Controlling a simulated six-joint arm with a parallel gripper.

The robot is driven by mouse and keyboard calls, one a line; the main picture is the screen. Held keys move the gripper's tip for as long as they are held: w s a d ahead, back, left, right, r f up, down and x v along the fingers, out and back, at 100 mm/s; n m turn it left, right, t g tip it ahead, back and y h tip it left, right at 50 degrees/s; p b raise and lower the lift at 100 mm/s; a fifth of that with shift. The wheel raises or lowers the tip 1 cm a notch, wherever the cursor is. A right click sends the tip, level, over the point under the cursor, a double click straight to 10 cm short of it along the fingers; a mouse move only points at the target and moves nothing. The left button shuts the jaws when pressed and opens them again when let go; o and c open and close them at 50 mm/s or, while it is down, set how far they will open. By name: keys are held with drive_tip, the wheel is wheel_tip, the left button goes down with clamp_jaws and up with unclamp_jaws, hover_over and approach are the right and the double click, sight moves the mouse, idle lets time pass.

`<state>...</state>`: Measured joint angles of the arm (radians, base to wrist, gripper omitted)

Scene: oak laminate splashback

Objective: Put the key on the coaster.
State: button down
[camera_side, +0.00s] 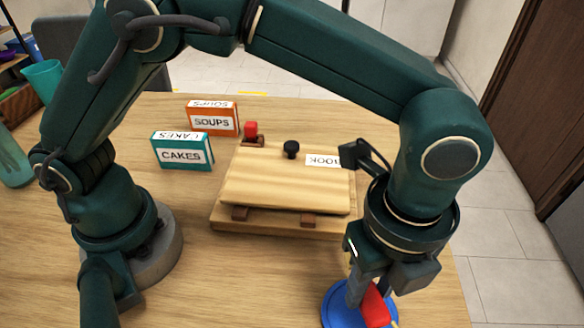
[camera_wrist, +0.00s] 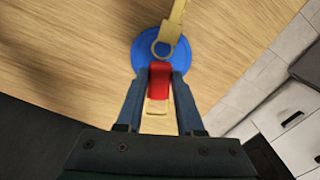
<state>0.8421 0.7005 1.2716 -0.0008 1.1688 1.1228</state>
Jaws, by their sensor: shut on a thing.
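The blue round coaster (camera_side: 331,306) lies near the table's front right edge, and it also shows in the wrist view (camera_wrist: 200,52). My gripper (camera_side: 368,296) points down over it. In the wrist view my gripper (camera_wrist: 159,78) is shut on the red grip of the key (camera_wrist: 159,72). A brass-coloured ring and shank extend beyond the red grip, across the coaster and past its far rim. In the side view the red part of the key (camera_side: 375,308) shows between the fingers, over the coaster. I cannot tell whether the key touches the coaster.
A wooden box with a sloped lid (camera_side: 285,182) and black knob stands mid-table. Behind it are an orange SOUPS box (camera_side: 212,119) and a teal CAKES box (camera_side: 182,152). Bare table lies left of the coaster.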

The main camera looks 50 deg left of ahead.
sight(367, 313)
drive_tip(key=shift+s+d+f, duration=0.25)
drive_tip(key=shift+d+f, duration=0.15)
drive_tip(key=shift+d, duration=0.1)
drive_tip(key=shift+f, duration=1.9)
drive_tip(key=shift+f, duration=0.1)
drive_tip(key=c, duration=0.5)
unclamp_jaws()
drive_tip(key=shift+c, duration=0.2)
